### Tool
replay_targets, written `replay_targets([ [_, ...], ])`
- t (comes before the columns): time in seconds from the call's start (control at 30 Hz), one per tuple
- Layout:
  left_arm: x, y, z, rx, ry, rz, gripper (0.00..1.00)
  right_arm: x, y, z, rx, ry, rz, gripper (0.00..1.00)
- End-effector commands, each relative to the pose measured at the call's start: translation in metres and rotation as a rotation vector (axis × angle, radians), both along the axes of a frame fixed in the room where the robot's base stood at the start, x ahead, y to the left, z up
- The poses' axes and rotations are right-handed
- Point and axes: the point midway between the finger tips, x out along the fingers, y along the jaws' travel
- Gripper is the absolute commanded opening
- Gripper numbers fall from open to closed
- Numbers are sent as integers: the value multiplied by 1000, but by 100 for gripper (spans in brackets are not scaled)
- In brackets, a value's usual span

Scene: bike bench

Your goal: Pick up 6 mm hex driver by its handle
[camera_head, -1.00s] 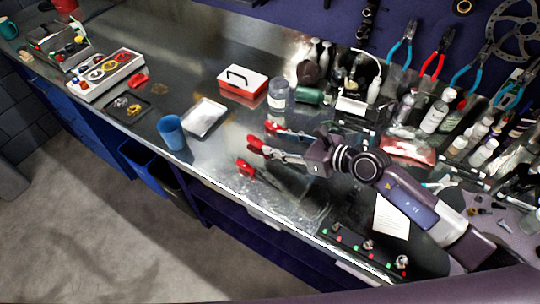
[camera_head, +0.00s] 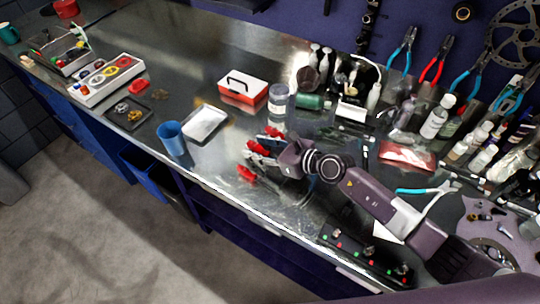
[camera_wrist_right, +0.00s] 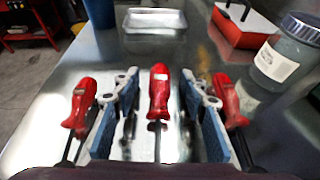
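Three red-handled drivers with dark shafts show in the right wrist view: a left one (camera_wrist_right: 82,103), a middle one (camera_wrist_right: 158,92) and a right one (camera_wrist_right: 230,100). No size marking is legible, so I cannot tell which is the 6 mm. My right gripper (camera_wrist_right: 160,105) is open, with one blue-padded finger on each side of the middle handle and gaps between. In the head view the right gripper (camera_head: 266,151) is low over the bench among the red handles, and the nearest handle (camera_head: 247,174) lies clear of it. The fingers partly hide the others. My left gripper is not in view.
A blue cup (camera_head: 171,138) and a silver tray (camera_head: 204,124) stand left of the gripper. A red and white toolbox (camera_head: 243,88) and a clear jar (camera_head: 278,99) are behind it. Bottles crowd the right back. The bench's front edge (camera_head: 232,196) is close.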

Motion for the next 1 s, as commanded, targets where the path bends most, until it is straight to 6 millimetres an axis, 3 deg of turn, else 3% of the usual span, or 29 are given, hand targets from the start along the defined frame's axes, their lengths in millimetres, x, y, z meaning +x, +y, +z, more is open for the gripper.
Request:
replay_targets([
  [0.17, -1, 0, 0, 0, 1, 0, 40, 0, 0, 0, -1, 1, 0, 40],
  [0.53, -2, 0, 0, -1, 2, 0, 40, 0, 0, -1, -1, 1, 0, 0],
  [1.0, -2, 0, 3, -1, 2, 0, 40, 0, 0, 9, 0, -1, 1, 0],
])
